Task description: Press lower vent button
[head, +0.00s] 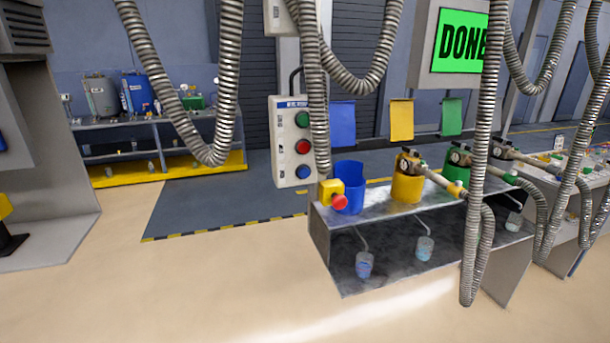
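A white pendant box (291,150) hangs left of centre with three buttons in a column. The top button (303,119) is green, the middle button (303,146) is red, and the lower button (303,172) is blue. The small label at its top is too blurred to read. A grey ribbed hose hangs across the right edge of the box, close to the buttons. Neither of my grippers shows in the head view. I cannot tell whether any button is pressed in.
A grey bench (330,228) below carries a red button on a yellow box (332,194), an empty-looking blue holder (349,180), and nozzles in yellow (405,188) and green holders. Ribbed hoses (481,130) hang in front. A green screen (461,42) reads "DONE". The floor at front left is clear.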

